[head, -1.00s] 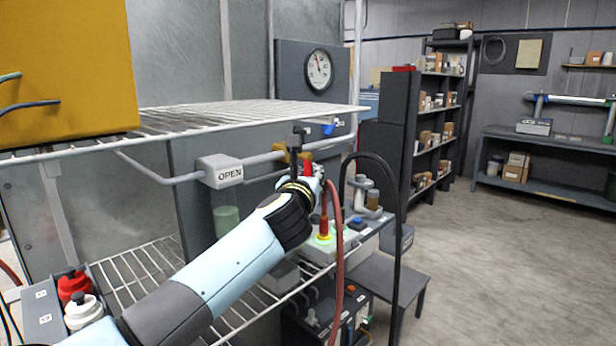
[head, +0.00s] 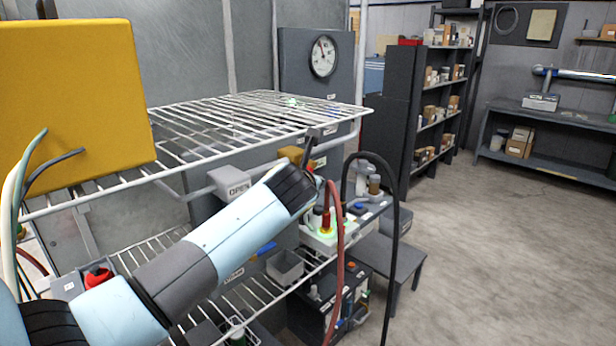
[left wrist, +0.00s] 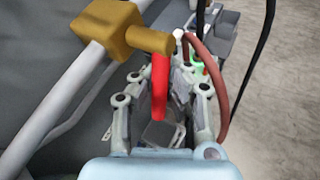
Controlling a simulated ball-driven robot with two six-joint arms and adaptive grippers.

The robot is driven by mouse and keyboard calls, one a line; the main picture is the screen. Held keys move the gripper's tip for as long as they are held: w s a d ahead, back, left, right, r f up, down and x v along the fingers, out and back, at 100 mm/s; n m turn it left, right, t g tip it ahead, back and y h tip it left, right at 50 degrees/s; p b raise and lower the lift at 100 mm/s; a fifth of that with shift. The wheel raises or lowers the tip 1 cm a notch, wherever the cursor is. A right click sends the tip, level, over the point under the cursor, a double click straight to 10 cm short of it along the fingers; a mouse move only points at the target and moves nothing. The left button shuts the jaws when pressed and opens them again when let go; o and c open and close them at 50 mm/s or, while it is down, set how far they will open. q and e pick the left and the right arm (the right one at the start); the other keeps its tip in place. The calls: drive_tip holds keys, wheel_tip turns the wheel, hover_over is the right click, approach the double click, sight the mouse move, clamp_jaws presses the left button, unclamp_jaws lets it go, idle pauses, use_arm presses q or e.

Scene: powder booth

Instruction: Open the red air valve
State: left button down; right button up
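The air valve has a yellow-brown body (left wrist: 110,25) on a pale pipe and a red lever (left wrist: 160,84) hanging down from it in the left wrist view. In the head view the valve body (head: 290,154) shows just above my left wrist, and the lever is hidden or too small to tell. My left gripper (left wrist: 163,98) is open, with its fingers on either side of the red lever; contact cannot be told. A grey block marked OPEN (head: 231,184) sits on the pipe left of the valve. My right gripper is not in view.
A white wire shelf (head: 240,115) spans above my left arm, with a yellow box (head: 75,100) on it. A red hose (head: 338,260) and a black hose (head: 397,230) hang right of the valve. Open floor (head: 500,250) lies to the right.

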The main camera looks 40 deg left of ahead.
use_arm(q)
drive_tip(key=shift+s+f+g, duration=0.1)
drive_tip(key=shift+s+g, duration=0.2)
drive_tip(key=shift+g, duration=0.4)
drive_tip(key=shift+m, duration=0.3)
drive_tip(key=c, duration=2)
unclamp_jaws()
drive_tip(key=o, duration=0.7)
drive_tip(key=shift+s+d+r, duration=0.15)
drive_tip(key=shift+d+r, duration=0.05)
drive_tip(key=shift+r, duration=0.1)
drive_tip(key=shift+c, duration=0.2)
drive_tip(key=shift+o, duration=0.3)
drive_tip(key=shift+a, duration=0.1)
drive_tip(key=v, duration=1.1)
drive_tip(key=shift+s+r, duration=0.25)
drive_tip(key=shift+c, duration=0.2)
